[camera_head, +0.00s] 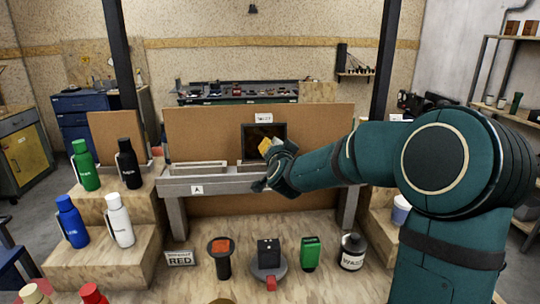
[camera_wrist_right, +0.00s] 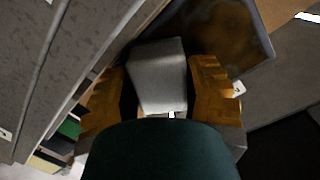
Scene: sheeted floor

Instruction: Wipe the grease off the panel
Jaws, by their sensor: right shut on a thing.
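The dark framed panel (camera_head: 256,133) stands upright on the grey bench, below a small white sign. In the right wrist view the panel (camera_wrist_right: 222,32) shows brown, cloudy smears of grease. My right gripper (camera_head: 269,148) is in front of the panel's lower right part. In the right wrist view its orange fingers (camera_wrist_right: 162,88) are shut on a pale grey block (camera_wrist_right: 160,70). The block's far end is close to the panel's lower edge; I cannot tell whether they touch. In the head view my gripper mostly hides the block. My left gripper is out of view.
The grey bench (camera_head: 225,184) has a tag A and a shallow tray (camera_head: 198,170) left of the panel. Bottles stand on wooden steps (camera_head: 150,245) at left. A torch-like tool (camera_head: 220,258), a green device (camera_head: 310,253) and a canister (camera_head: 352,252) stand on the board in front.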

